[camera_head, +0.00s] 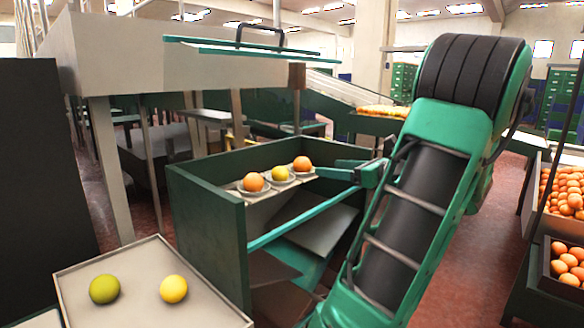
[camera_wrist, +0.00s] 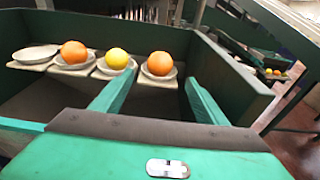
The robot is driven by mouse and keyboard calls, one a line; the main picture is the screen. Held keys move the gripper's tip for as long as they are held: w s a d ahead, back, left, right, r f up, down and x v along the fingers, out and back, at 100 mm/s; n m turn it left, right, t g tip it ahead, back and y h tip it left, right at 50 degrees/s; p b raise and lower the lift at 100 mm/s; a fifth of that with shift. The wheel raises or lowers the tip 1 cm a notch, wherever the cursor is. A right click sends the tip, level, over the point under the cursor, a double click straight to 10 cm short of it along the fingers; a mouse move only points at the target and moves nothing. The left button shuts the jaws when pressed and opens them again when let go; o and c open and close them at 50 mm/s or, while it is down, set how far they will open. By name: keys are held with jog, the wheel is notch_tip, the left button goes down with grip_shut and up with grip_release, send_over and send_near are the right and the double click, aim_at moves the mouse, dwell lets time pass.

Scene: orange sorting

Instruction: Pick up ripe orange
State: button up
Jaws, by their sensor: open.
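Three fruits sit on small pale dishes in the green bin (camera_head: 207,215): an orange one at left (camera_head: 253,182), a yellow one in the middle (camera_head: 280,173) and an orange one at right (camera_head: 302,163). The wrist view also shows the left orange (camera_wrist: 74,52), the yellow fruit (camera_wrist: 117,58) and the right orange (camera_wrist: 159,63), with an empty dish (camera_wrist: 35,53) at far left. My gripper (camera_head: 326,169) is open beside the right orange. In the wrist view my gripper (camera_wrist: 160,76) has its two fingers spread, and the right orange appears between their tips.
A grey tray (camera_head: 135,262) at lower left holds a green fruit (camera_head: 104,289) and a yellow fruit (camera_head: 174,289). Crates of oranges (camera_head: 568,190) stand at the right edge. The bin's green walls (camera_wrist: 250,92) rise around the dishes. A large pale machine (camera_head: 160,55) stands behind.

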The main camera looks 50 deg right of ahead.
aim_at(309, 165)
jog(key=w, duration=0.6)
jog(key=w+d+f, duration=0.1)
jog(key=w, duration=0.3)
jog(key=shift+s, duration=0.1)
jog(key=c, duration=1.2)
